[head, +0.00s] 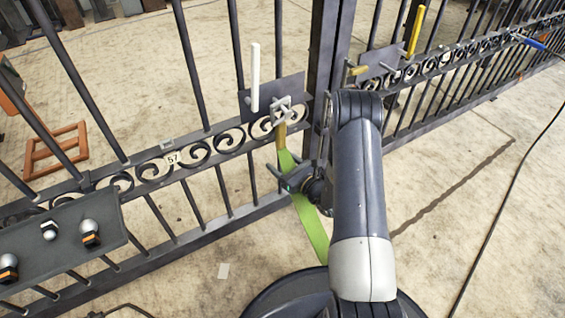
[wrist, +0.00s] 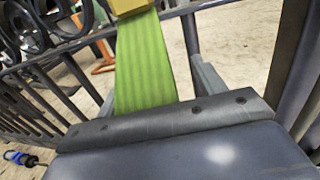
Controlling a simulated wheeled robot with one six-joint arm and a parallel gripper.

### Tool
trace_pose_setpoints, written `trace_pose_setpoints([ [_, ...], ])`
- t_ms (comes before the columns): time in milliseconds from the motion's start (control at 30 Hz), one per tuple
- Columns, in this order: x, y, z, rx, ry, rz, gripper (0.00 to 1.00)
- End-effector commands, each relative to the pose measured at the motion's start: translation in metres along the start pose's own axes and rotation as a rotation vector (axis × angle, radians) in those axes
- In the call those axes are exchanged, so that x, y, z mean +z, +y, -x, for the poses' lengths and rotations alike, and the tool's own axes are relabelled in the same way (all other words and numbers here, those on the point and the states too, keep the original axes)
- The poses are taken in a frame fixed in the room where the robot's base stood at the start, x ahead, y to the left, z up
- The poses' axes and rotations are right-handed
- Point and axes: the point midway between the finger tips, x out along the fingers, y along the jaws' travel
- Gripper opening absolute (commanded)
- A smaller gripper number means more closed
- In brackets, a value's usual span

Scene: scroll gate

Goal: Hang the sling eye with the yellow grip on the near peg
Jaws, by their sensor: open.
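A bright green sling (head: 311,222) hangs down the gate, with a small yellow grip (head: 282,136) at its upper end. The grip sits just below a grey peg (head: 283,106) on the nearer dark plate; whether the eye is around the peg is too small to tell. In the wrist view the green strap (wrist: 145,60) runs upward in front of my palm, and the yellow grip (wrist: 130,6) is cut by the top edge. My gripper (head: 284,172) is open at the strap, below the grip. The strap's lower end is hidden behind my arm and base.
A white upright post (head: 254,77) stands by the nearer plate. A second plate (head: 380,62) with a yellow post (head: 414,30) is farther right. Gate bars and scrollwork (head: 197,150) lie close behind my gripper. A grey shelf (head: 62,246) is at lower left.

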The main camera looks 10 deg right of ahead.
Motion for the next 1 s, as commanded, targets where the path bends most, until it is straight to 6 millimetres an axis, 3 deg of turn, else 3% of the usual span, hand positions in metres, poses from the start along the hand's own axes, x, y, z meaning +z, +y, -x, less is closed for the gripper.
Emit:
trace_pose_setpoints([
  [167, 0.000, 0.001, 0.004, -0.001, 0.001, -0.001, 0.65],
  [1000, -0.001, 0.018, 0.087, -0.003, 0.002, -0.002, 0.65],
])
